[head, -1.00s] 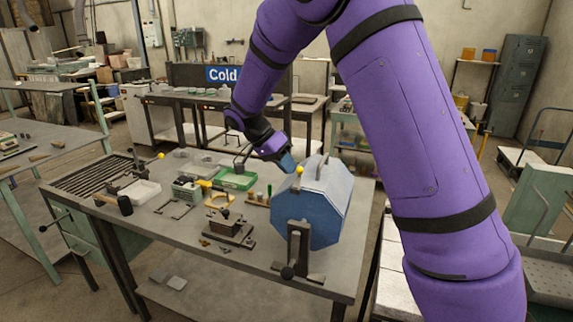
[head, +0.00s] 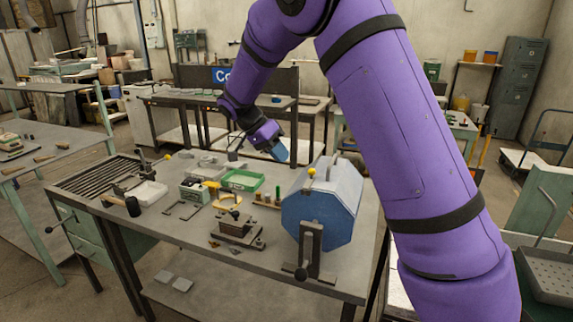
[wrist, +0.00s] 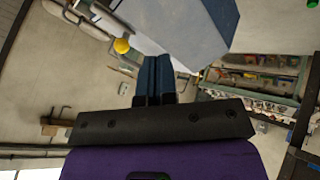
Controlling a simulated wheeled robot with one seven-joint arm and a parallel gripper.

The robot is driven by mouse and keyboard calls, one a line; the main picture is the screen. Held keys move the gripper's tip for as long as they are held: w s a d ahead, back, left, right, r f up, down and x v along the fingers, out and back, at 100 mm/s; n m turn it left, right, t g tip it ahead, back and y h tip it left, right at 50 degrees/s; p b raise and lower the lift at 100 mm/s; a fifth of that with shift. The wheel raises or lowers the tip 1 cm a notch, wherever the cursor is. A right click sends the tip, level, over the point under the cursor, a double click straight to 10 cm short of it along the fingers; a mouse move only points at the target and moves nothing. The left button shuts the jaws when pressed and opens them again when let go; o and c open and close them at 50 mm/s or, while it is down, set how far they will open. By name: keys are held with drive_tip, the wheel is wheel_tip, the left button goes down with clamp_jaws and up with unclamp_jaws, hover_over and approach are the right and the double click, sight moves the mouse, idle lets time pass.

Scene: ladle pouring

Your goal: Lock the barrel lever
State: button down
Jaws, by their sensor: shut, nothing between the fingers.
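The blue octagonal barrel (head: 326,205) sits on a stand (head: 311,250) at the right end of the workbench in the head view. A yellow ball knob (head: 312,172) shows at the barrel's upper front, and a handle stands on top of it. My gripper (head: 281,151) is above and behind the barrel, to its upper left, apart from it. In the wrist view the closed blue fingers (wrist: 155,75) point towards the barrel (wrist: 185,28), with a yellow ball knob (wrist: 122,46) just left of the fingertips. I cannot tell whether they touch anything.
Another table (head: 40,160) stands at the left.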

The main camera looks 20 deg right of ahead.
drive_tip(key=v, duration=0.6)
drive_tip(key=shift+w+d, duration=0.2)
drive_tip(key=shift+w, duration=0.1)
drive_tip(key=s+d+r+n+t+y, duration=0.25)
drive_tip(key=s+r+n, duration=0.2)
drive_tip(key=s, duration=0.45)
drive_tip(key=s+d+r+n+t+y, duration=0.1)
drive_tip(key=s+d+r+n+y, duration=0.15)
drive_tip(key=s+r, duration=0.55)
drive_tip(key=s+f+n+t, duration=0.2)
drive_tip(key=s+n, duration=0.1)
drive_tip(key=s, duration=0.7)
drive_tip(key=s+f+n+t+y, duration=0.1)
drive_tip(key=s+f+n+t, duration=0.1)
drive_tip(key=s, duration=0.8)
drive_tip(key=n+t, duration=0.1)
drive_tip(key=n, duration=0.1)
drive_tip(key=shift+s+a+f+n+y, duration=0.2)
drive_tip(key=shift+s+f+n+y, duration=0.05)
drive_tip(key=shift+f+n+y, duration=0.05)
